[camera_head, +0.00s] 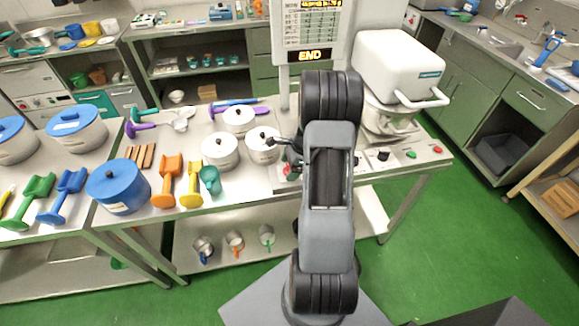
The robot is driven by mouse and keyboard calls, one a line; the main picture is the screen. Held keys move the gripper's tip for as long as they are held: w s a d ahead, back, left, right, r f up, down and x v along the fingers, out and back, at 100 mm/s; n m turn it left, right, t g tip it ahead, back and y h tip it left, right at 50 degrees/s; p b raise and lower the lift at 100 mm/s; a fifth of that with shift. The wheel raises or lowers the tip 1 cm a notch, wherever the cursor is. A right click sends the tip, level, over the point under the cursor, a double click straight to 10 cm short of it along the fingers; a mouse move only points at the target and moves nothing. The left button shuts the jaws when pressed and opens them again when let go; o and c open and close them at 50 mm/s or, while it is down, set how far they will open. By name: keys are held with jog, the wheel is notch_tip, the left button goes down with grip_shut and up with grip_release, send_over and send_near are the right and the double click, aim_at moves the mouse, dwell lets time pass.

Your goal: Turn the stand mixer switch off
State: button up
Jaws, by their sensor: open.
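The stand mixer (398,68) is the white machine with a rounded head at the right end of the steel table. Its bowl and base show partly behind my arm. On the table's front at right are a black knob (383,155), a green button (411,155) and a red button (437,149). A small red and green control (288,171) shows just left of my arm. I cannot tell which is the mixer's switch. My gripper (274,142) is small in view, open and empty, left of my arm beside a white lidded pot (262,144).
More white pots (220,151) stand left of my gripper. A blue-lidded pot (118,187) and coloured scoops (167,180) line the table's left part.

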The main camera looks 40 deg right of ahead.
jog(key=shift+c, duration=0.5)
jog(key=c, duration=0.8)
jog(key=shift+n, duration=0.3)
jog(key=n, duration=0.1)
jog(key=n+g+b, duration=0.1)
jog(key=n, duration=0.1)
jog(key=shift+w+n+g+y, duration=0.1)
jog(key=shift+n+g+y, duration=0.2)
jog(key=n+g+b, duration=0.1)
jog(key=n, duration=0.3)
jog(key=shift+w+n+g, duration=0.1)
jog(key=shift+n+g, duration=0.2)
jog(key=shift+g, duration=0.1)
jog(key=n+g+h, duration=0.1)
jog(key=n, duration=0.3)
jog(key=shift+b, duration=0.4)
jog(key=shift+w+n+g+h+b, duration=0.1)
jog(key=shift+n+g+h+b, duration=0.5)
jog(key=shift+n, duration=1.9)
jog(key=shift+h, duration=0.3)
